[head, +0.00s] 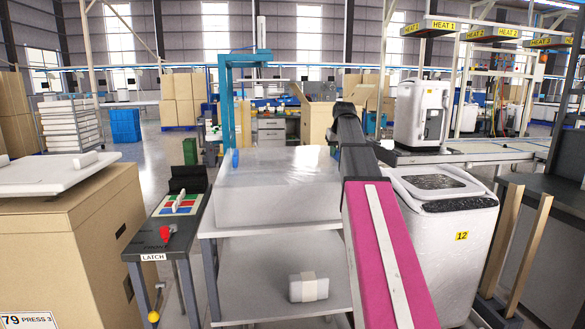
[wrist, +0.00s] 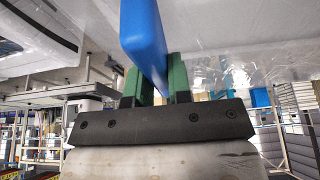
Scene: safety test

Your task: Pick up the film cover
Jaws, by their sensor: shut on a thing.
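The film cover (head: 275,165) is a pale, glossy, see-through film over a white block-like load on the grey stand at the centre of the head view. A small blue tab (head: 235,158) stands at its left edge. The film also fills the top of the wrist view (wrist: 235,45). There, my gripper (wrist: 155,88) has its green fingers shut on a blue flat bar (wrist: 148,40) that meets the film. In the head view my arm hides the gripper and the cover's right side. I cannot tell whether the cover is lifted.
A cardboard box (head: 75,235) with a white lid is at far left. A white washer-like machine marked 12 (head: 450,270) stands close on the right. A wrapped packet (head: 308,288) lies on the lower shelf.

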